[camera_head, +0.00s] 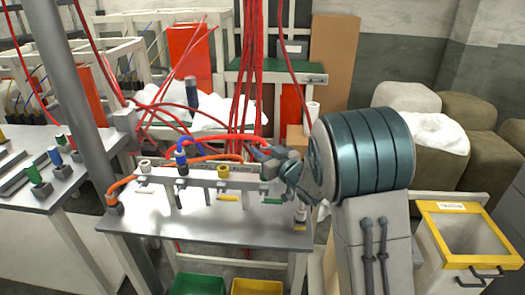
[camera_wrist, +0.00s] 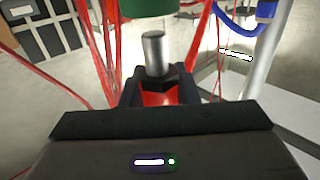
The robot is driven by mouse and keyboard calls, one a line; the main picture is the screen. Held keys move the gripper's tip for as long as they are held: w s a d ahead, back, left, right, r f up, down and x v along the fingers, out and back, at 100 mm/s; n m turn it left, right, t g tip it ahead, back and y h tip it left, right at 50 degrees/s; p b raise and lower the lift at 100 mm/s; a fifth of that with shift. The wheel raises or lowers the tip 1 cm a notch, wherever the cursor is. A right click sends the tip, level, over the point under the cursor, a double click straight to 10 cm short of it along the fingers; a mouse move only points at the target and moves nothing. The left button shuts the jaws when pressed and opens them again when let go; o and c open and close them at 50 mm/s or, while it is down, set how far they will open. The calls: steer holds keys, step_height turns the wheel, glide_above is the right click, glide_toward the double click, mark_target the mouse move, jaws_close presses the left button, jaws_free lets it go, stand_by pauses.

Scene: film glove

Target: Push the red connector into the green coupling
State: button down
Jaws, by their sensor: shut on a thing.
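My gripper (camera_head: 266,156) is at the right end of the coupling rail on the bench in the head view. In the wrist view my gripper (camera_wrist: 157,92) is shut on the red connector (camera_wrist: 160,98), whose bare metal pin sticks out away from my palm. The green coupling (camera_wrist: 150,8) is at the top edge of the wrist view, partly cut off. The pin points at it and its tip appears just short of it; I cannot tell whether they touch. In the head view my gripper hides the connector and most of the coupling.
The rail (camera_head: 200,182) carries a white coupling (camera_head: 145,165), a blue connector (camera_head: 181,156) with a hose and a yellow coupling (camera_head: 222,172). Red hoses (camera_head: 250,70) hang close behind my gripper. Green and yellow bins (camera_head: 198,285) stand below the bench.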

steer(key=shift+f+b, duration=1.8)
steer(key=shift+b, duration=0.5)
steer(key=c, duration=1)
jaws_free()
steer(key=shift+c, duration=0.2)
steer(key=b+v, duration=0.1)
steer(key=v, duration=1.3)
steer(key=shift+w, duration=0.1)
